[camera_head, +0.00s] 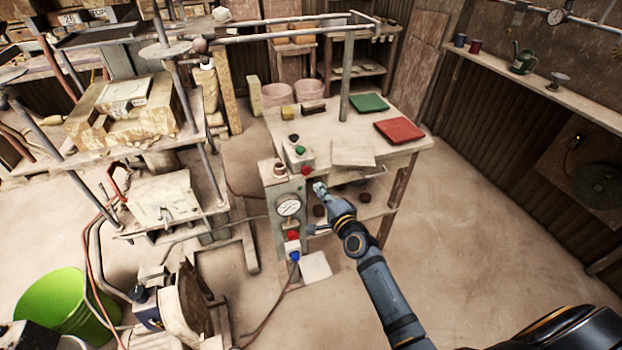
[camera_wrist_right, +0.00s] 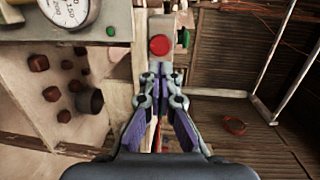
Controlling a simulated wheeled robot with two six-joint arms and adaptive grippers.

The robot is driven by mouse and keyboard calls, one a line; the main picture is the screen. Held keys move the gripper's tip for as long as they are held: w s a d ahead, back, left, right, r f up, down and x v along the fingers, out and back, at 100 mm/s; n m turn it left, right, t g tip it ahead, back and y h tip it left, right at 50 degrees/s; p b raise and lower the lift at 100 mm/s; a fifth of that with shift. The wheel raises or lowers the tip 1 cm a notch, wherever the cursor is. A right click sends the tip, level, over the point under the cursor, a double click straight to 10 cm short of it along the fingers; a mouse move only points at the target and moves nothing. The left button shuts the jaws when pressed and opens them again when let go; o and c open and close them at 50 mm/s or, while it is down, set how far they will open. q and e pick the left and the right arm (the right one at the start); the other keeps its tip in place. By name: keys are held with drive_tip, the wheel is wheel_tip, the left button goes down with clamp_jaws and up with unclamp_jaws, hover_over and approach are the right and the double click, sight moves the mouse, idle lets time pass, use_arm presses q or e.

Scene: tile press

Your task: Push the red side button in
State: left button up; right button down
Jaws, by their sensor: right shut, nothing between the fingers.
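The red side button (camera_head: 305,171) sits on the side of a small grey control box (camera_head: 297,152) at the table's near left corner. In the right wrist view the button (camera_wrist_right: 159,45) is a round red disc facing the camera, straight ahead of the fingers. My right gripper (camera_head: 319,187) is just in front of and slightly below the button in the head view. Its fingers (camera_wrist_right: 159,72) are shut and empty, with the tips just under the disc in the wrist view. I cannot tell whether they touch it. My left gripper is not in view.
A pressure gauge (camera_head: 289,206) and another red button (camera_head: 293,236) are on the grey-green post below the box. Green (camera_head: 369,103) and red (camera_head: 399,130) tiles lie on the table. Several dark reddish pieces lie on the lower shelf. The floor to the right is clear.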

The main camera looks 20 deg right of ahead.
sight(307, 172)
drive_tip(key=w, duration=0.4)
drive_tip(key=w+b, duration=0.1)
drive_tip(key=w, duration=0.1)
drive_tip(key=shift+w+a+f, duration=0.35)
drive_tip(key=shift+a, duration=0.05)
